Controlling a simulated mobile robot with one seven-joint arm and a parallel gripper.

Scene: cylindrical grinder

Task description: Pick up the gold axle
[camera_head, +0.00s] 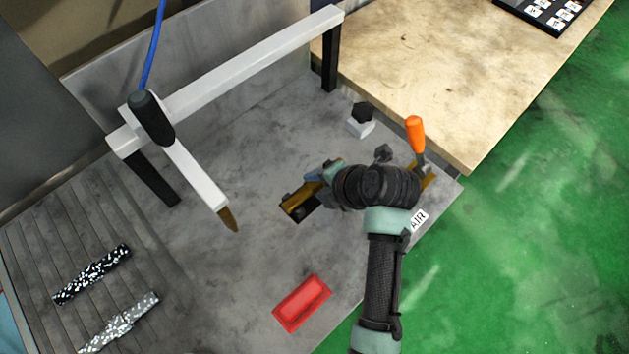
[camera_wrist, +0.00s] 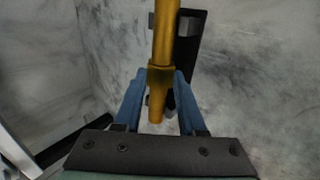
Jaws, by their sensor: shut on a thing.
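The gold axle shows in the wrist view (camera_wrist: 164,45) as a long gold rod with a thicker collar. My gripper (camera_wrist: 160,90) has its two blue fingers on either side of the collar and is shut on it. The axle runs away from me, over a black slotted part (camera_wrist: 187,50). In the head view, part of the gold axle (camera_head: 297,199) shows left of my gripper (camera_head: 318,177), beside a dark recess. My wrist and arm hide much of the rest. I cannot tell how far the axle is off the surface.
The grey machine table has a red block (camera_head: 302,302) at the front and two speckled bars (camera_head: 92,273) at left. A white frame (camera_head: 240,72) with a hanging arm stands behind. An orange-handled lever (camera_head: 415,135) is close right of my wrist. A wooden table (camera_head: 440,75) lies beyond.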

